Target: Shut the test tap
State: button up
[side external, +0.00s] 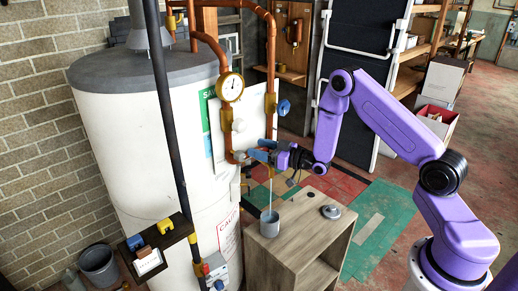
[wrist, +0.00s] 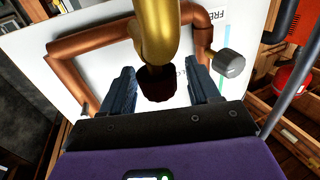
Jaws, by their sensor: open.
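The test tap looks to be the brass fitting (wrist: 158,30) at the lower end of the copper pipework. In the wrist view it curves down to a dark round end (wrist: 158,84) between my fingers. My gripper (side external: 262,152) is in front of the pipework in the side view; its open fingers (wrist: 160,92) stand on both sides of the dark end, with gaps visible. Whether anything touches is unclear. My gripper partly hides the tap in the side view. A thin pale stream runs below it toward a grey cup (side external: 269,224) on the wooden cabinet (side external: 306,238).
A grey knob (wrist: 230,63) is close right of my fingers. A small disc (side external: 330,211) lies on the cabinet.

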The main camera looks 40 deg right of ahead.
jog(key=shift+w+a, duration=0.15)
jog(key=shift+w, duration=0.25)
jog(key=c, duration=1)
jog(key=shift+o, duration=0.2)
jog(key=shift+m+h, duration=0.3)
jog(key=shift+h, duration=0.1)
jog(key=m+h, duration=0.1)
jog(key=h, duration=0.1)
jog(key=m+h, duration=0.2)
jog(key=h, duration=0.1)
jog(key=m+h, duration=0.1)
jog(key=h, duration=0.1)
jog(key=shift+d+m+t+h, duration=0.25)
jog(key=shift+m+t+h, duration=0.05)
jog(key=shift+m+t, duration=0.1)
jog(key=m+g+h, duration=0.1)
jog(key=m+h, duration=0.1)
jog(key=m+g+h, duration=0.1)
jog(key=m+h, duration=0.1)
jog(key=h, duration=0.1)
jog(key=d+m+g+h, duration=0.1)
jog(key=h, duration=0.2)
jog(key=shift+s+m, duration=0.15)
jog(key=shift+m, duration=0.25)
jog(key=shift+d+g+h, duration=0.15)
jog(key=shift+g+h, duration=0.35)
